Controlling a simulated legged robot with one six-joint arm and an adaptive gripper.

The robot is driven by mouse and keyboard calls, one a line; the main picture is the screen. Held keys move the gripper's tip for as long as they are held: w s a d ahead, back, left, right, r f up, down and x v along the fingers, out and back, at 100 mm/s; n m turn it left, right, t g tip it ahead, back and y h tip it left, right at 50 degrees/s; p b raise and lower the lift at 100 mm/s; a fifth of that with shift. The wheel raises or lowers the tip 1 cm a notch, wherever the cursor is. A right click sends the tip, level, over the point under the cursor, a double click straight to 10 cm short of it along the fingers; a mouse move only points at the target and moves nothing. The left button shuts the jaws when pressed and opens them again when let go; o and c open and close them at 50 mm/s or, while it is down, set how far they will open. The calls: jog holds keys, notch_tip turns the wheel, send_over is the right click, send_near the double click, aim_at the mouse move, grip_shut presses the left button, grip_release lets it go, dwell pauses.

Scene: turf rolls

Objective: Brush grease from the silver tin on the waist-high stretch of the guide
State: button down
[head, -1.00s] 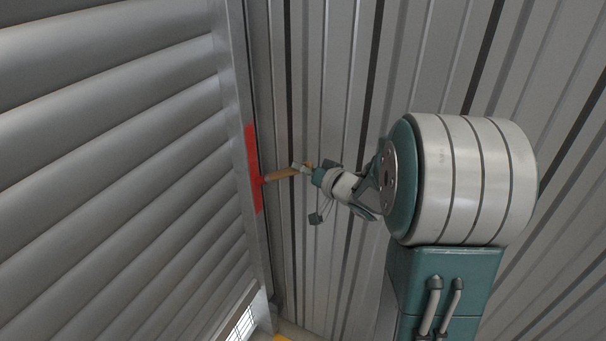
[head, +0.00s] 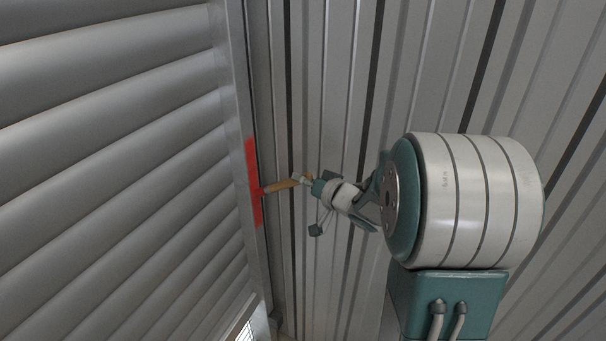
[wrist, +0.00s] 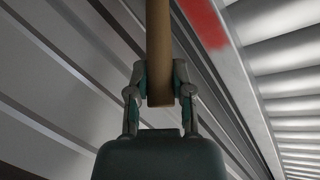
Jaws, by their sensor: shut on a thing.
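My gripper (head: 311,184) is shut on the wooden handle of a brush (head: 283,184). The wrist view shows the handle (wrist: 159,50) between the two fingers (wrist: 160,85). The brush's far end meets the red-marked stretch (head: 253,182) of the upright metal guide (head: 233,90), near the stretch's lower half. I cannot tell whether the bristles press on it or how much grease they carry. The red stretch also shows in the wrist view (wrist: 204,22). The silver tin is not in view.
A slatted roller shutter (head: 110,150) fills the left of the head view, along the guide. A ribbed metal wall (head: 330,80) stands behind my arm. A bright grating (head: 245,332) shows at the bottom.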

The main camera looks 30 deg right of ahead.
notch_tip(320, 180, down, 4)
jog(key=shift+r, duration=0.15)
dwell(0.4)
jog(key=shift+s+d, duration=0.9)
jog(key=shift+s, duration=0.3)
jog(key=shift+s+d, duration=0.9)
jog(key=shift+s, duration=0.25)
jog(key=shift+s+d, duration=0.95)
jog(key=shift+s, duration=0.35)
